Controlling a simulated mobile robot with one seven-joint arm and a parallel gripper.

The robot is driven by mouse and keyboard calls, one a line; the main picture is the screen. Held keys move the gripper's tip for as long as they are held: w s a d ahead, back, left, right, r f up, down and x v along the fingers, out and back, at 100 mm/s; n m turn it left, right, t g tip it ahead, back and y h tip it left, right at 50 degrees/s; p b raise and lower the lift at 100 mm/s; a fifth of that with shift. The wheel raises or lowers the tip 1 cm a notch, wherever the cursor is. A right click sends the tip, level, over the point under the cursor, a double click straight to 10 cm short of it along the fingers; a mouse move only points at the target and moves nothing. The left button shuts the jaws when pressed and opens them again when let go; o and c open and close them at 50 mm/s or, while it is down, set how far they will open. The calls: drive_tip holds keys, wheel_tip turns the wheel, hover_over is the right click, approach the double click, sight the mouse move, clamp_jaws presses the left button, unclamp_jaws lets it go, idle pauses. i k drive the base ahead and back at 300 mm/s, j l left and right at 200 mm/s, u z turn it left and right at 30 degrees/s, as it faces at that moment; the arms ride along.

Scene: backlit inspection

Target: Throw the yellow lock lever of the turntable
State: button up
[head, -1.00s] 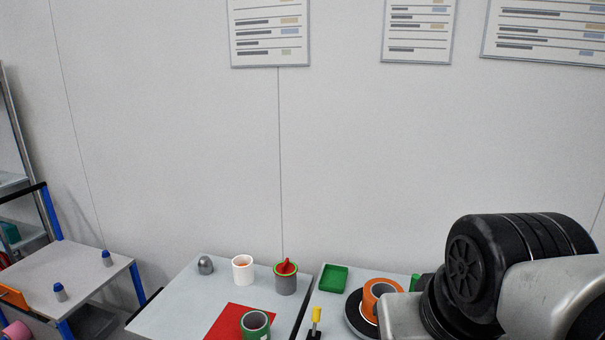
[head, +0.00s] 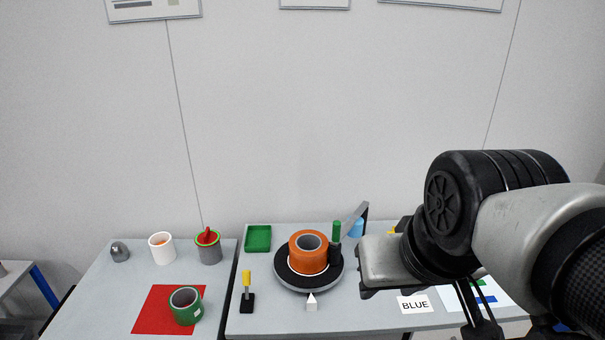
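The yellow lock lever (head: 247,278) stands upright on a small black base (head: 247,303), left of the turntable. The turntable (head: 284,278) is a round black disc bearing an orange ring (head: 309,246) on a white-edged seat. A white pointer block (head: 312,302) sits at its front edge. A green-topped dark post (head: 336,242) stands at its right. My gripper (head: 367,293) is right of the turntable, apart from the lever; the grey hand is seen from behind and its fingers are mostly hidden, so its opening is unclear.
A green tray (head: 258,238) lies behind the lever. The left table holds a red mat (head: 160,312), a green roll (head: 186,306), a white cup (head: 162,247) and a grey can (head: 209,250). A "BLUE" card (head: 414,304) lies on the right. The front around the lever is clear.

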sight(246, 274)
drive_tip(key=z, duration=0.85)
drive_tip(key=j+u, duration=0.2)
drive_tip(key=i+j+u, duration=0.15)
drive_tip(key=j, duration=0.25)
